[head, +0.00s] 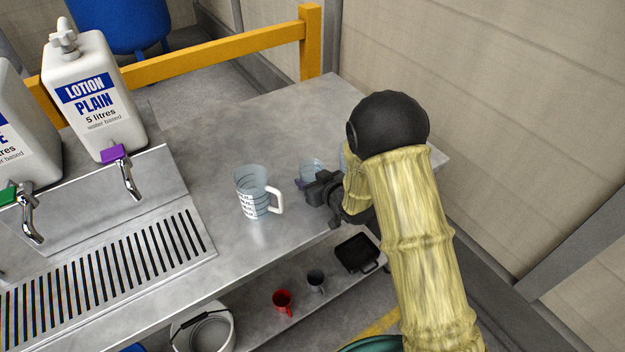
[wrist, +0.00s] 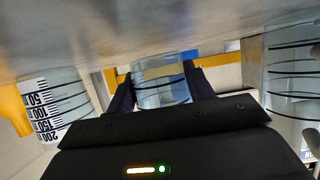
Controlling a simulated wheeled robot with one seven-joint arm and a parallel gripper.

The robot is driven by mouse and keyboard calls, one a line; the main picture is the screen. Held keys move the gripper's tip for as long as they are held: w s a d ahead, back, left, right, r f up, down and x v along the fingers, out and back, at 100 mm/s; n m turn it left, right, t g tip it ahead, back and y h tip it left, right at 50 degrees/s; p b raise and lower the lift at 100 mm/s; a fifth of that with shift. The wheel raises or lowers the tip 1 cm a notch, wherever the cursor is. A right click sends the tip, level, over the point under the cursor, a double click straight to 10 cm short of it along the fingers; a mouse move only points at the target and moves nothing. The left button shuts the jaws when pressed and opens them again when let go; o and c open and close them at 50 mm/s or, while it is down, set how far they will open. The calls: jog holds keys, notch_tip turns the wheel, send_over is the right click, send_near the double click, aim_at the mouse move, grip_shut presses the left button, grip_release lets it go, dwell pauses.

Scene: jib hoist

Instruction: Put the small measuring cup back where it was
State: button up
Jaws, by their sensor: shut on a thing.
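The small clear measuring cup (head: 311,168) is at my gripper (head: 313,188), over the metal worktop. In the wrist view, which looks upside down, the cup (wrist: 162,88) sits between the two dark fingers of my gripper (wrist: 162,90). The gripper is shut on it. The cup's base is close to the worktop; I cannot tell whether it touches. A larger measuring jug with a white handle (head: 252,193) stands to the left and also shows in the wrist view (wrist: 288,80). Another graduated clear cup (wrist: 52,105) is on the other side, mostly hidden by my arm in the head view.
Lotion containers (head: 88,95) with taps stand above a slotted drain tray (head: 110,275) on the left. A yellow rail (head: 220,47) runs behind the worktop (head: 220,130). A lower shelf holds a red mug (head: 282,301), a dark mug (head: 316,280) and a black tray (head: 357,252).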

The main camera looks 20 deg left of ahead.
jog(key=shift+s+d+f, duration=0.1)
jog(key=shift+s+f, duration=0.15)
jog(key=shift+f, duration=0.4)
jog(key=shift+s+d+f, duration=0.1)
jog(key=shift+s+f, duration=0.1)
jog(key=shift+f, duration=0.4)
jog(key=o, duration=1.2)
jog(key=shift+b, duration=0.3)
jog(key=shift+s+d, duration=0.1)
jog(key=shift+s+d+r, duration=0.2)
jog(key=shift+s+d, duration=0.05)
jog(key=shift+d, duration=0.15)
jog(key=r+b+v, duration=0.2)
jog(key=b+v, duration=0.1)
jog(key=v, duration=1.1)
jog(key=shift+w+a, duration=0.35)
jog(key=shift+b, duration=0.6)
jog(key=b, duration=0.2)
jog(key=shift+s+d+r+b, duration=0.2)
jog(key=shift+d+r+b, duration=0.05)
jog(key=shift+b, duration=0.1)
jog(key=shift+d+b, duration=0.1)
jog(key=shift+b, duration=0.35)
